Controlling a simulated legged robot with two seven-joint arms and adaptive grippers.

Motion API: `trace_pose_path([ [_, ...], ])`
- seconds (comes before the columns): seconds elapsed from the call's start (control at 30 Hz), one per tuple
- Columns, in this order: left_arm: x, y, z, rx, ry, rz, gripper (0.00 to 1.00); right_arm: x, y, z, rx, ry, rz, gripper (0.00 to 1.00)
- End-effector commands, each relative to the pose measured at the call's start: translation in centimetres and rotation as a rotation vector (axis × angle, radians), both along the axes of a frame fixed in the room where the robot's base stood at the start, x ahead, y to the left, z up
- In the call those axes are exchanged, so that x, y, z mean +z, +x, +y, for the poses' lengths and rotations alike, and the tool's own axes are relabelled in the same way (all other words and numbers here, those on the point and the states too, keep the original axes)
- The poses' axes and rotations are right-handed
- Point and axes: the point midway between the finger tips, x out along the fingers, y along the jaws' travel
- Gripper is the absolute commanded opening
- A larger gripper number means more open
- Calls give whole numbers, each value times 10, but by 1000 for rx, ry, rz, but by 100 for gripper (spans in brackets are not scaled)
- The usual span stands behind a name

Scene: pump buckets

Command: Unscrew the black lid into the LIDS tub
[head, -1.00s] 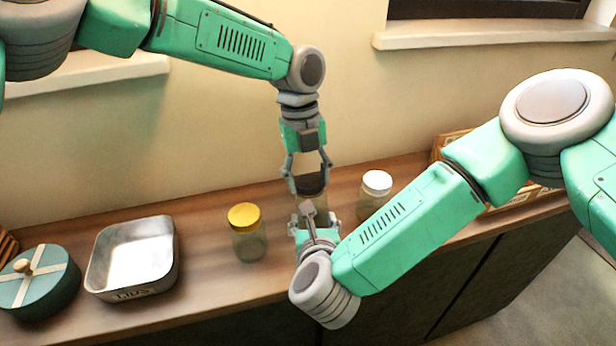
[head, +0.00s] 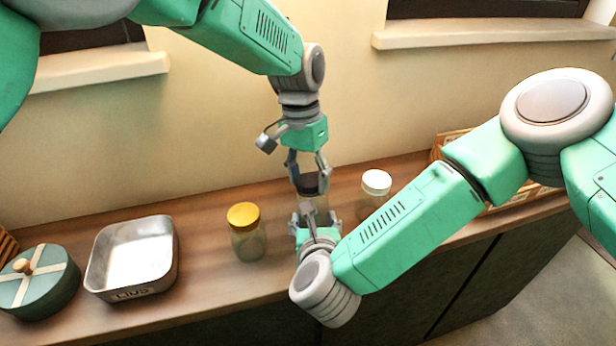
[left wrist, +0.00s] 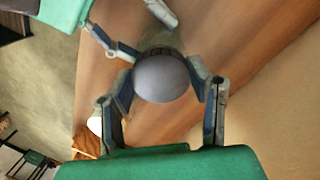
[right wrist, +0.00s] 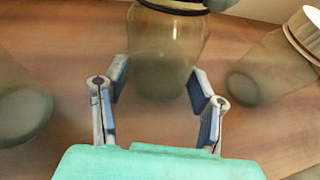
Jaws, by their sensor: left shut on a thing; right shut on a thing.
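The black lid (head: 308,184) sits on a clear jar at the counter's middle. My left gripper (head: 309,177) points down and is shut on the lid; in the left wrist view the lid's top (left wrist: 162,78) looks dark grey between the fingers. My right gripper (head: 315,222) is shut on the jar, whose glass body (right wrist: 165,45) stands between its fingers in the right wrist view. The gripper hides much of the jar in the head view. The LIDS tub (head: 135,262), a grey metal tray, stands at the left and is empty.
A jar with a yellow lid (head: 244,217) stands between the tub and the held jar. A jar with a white lid (head: 376,182) stands just right of it. A round green box (head: 38,283) sits left of the tub. A wooden crate (head: 447,140) is at the back right.

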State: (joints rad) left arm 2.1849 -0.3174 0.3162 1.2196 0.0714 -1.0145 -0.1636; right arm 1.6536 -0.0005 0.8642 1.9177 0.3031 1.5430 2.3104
Motion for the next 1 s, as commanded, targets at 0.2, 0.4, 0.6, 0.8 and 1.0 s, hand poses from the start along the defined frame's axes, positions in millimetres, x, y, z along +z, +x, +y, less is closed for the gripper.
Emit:
trace_pose_path([
  [0.2, 0, 0, 0, 306, 47, 31, 11, 1, 1, -1, -3, 0, -4, 0],
  [0.4, 0, 1, 0, 342, 51, 33, 11, 1, 1, 0, -2, 0, -3, 0],
  [0.6, 0, 1, 0, 339, 51, 32, 66, 1, 1, 0, -1, 1, -3, 0],
  [0.8, 0, 1, 0, 338, 49, 32, 66, 1, 0, 0, 1, 1, -2, 0],
  [1.0, 5, 2, 0, 337, 47, 30, 66, 1, 0, 1, 1, 1, -2, 0],
])
